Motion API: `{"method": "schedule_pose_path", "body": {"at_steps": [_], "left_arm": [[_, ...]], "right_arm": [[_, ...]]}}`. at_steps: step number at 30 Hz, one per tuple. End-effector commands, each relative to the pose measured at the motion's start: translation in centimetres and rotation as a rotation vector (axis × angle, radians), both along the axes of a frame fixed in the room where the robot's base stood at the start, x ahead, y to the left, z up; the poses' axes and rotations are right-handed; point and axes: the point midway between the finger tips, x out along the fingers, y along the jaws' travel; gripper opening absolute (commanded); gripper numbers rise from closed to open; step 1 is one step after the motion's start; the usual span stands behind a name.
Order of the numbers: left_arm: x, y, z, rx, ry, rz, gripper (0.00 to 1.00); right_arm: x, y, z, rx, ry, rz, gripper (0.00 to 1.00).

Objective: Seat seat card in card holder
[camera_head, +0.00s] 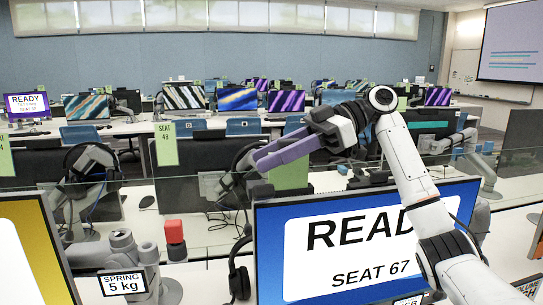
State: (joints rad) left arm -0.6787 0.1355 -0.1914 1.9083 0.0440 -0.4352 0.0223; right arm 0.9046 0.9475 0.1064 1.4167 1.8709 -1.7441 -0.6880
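My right gripper (266,157), with long purple fingers, reaches left from the white arm on the right, above the top edge of the large monitor. A plain green card (290,176) shows directly below the fingers, its upper edge meeting them in the picture. I cannot tell whether the fingers grip it or pass in front of it, nor whether they are shut. No writing shows on this card. A small dark piece (262,190) at the monitor's top edge lies left of the card; I cannot tell if it is the card holder. My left gripper is out of view.
Another green card (166,144) reads SEAT 48.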

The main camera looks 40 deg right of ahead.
Motion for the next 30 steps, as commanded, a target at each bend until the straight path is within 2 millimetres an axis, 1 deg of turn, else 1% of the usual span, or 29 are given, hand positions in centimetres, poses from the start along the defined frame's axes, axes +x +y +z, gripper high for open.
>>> {"method": "schedule_pose_path", "body": {"at_steps": [7, 11, 14, 18, 24, 27, 30], "left_arm": [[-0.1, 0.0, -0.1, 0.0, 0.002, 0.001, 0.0], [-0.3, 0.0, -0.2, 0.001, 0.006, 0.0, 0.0], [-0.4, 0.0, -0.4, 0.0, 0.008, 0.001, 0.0], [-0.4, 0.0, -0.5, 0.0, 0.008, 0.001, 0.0], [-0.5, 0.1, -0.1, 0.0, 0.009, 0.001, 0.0], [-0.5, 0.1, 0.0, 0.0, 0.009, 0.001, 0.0], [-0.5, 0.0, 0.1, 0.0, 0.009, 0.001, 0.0]], "right_arm": [[0.0, -0.1, 0.1, 0.0, 0.0, -0.001, 0.32], [-0.5, -1.0, 0.5, -0.001, -0.002, -0.002, 0.32], [-1.3, -2.5, 1.2, 0.0, -0.003, -0.004, 0.32], [-2.7, -4.9, 2.5, 0.001, -0.002, -0.004, 0.32], [-4.4, -8.0, 4.1, 0.0, -0.004, -0.002, 0.32], [-4.9, -9.0, 4.5, 0.0, -0.003, -0.001, 0.32], [-5.2, -9.5, 4.6, -0.001, -0.002, 0.001, 0.32]]}}
